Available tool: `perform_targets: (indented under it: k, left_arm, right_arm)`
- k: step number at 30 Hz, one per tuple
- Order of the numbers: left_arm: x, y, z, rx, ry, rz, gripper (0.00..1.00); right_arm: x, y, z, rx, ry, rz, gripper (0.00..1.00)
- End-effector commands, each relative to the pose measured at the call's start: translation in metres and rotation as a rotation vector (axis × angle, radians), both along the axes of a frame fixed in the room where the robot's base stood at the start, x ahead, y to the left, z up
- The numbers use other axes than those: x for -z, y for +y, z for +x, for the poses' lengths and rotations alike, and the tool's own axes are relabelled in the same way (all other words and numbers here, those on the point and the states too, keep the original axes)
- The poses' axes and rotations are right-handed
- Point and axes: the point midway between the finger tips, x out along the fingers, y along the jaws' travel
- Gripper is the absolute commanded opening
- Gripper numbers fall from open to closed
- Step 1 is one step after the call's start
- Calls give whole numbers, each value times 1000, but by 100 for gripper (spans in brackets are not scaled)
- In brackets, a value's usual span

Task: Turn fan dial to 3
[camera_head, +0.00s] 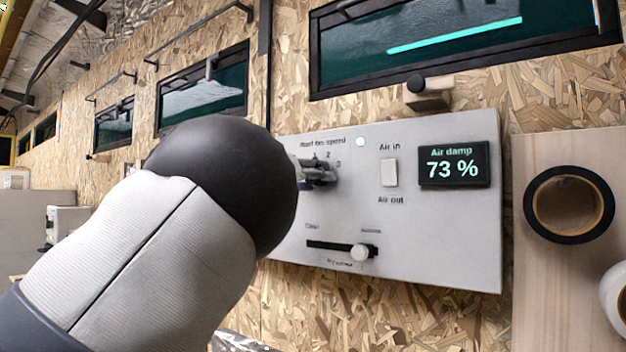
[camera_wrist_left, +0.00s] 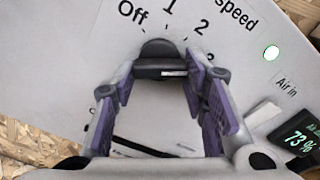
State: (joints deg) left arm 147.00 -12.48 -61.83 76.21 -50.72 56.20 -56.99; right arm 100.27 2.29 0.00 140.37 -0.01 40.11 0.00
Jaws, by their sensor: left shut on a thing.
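The fan dial (camera_wrist_left: 158,49) is a dark round knob with a grip bar across it, on a light grey wall panel (camera_head: 440,240). Around it the left wrist view shows the marks Off, 1 and 2, with part of a further mark at the right. My left gripper (camera_wrist_left: 161,70) has purple-padded fingers on both ends of the bar and is shut on it. In the head view my left gripper (camera_head: 318,172) reaches the dial from the left, and my arm partly hides the panel's left side. Which mark the dial points to is hard to tell. My right gripper is not in view.
The panel also bears an Air in/Air out switch (camera_head: 390,172), a display (camera_head: 453,165) reading 73 %, a slider knob (camera_head: 360,252) and a lit green lamp (camera_head: 361,142). A black tape roll (camera_head: 532,203) hangs at the right.

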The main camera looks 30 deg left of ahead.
Motion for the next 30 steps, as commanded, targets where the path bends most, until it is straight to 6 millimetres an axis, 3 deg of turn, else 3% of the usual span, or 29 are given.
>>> perform_targets:
  k: [18,19,21,30]
  left_arm:
    - [-2,0,-1,-1,-6,41,12]
    - [-2,0,-1,-1,-6,41,42]
    - [-2,0,-1,-1,-6,41,57]
    - [-1,0,-1,-1,-4,39,60]
  right_arm:
    - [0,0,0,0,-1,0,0]
    - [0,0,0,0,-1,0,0]
    - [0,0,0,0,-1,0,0]
    - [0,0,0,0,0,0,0]
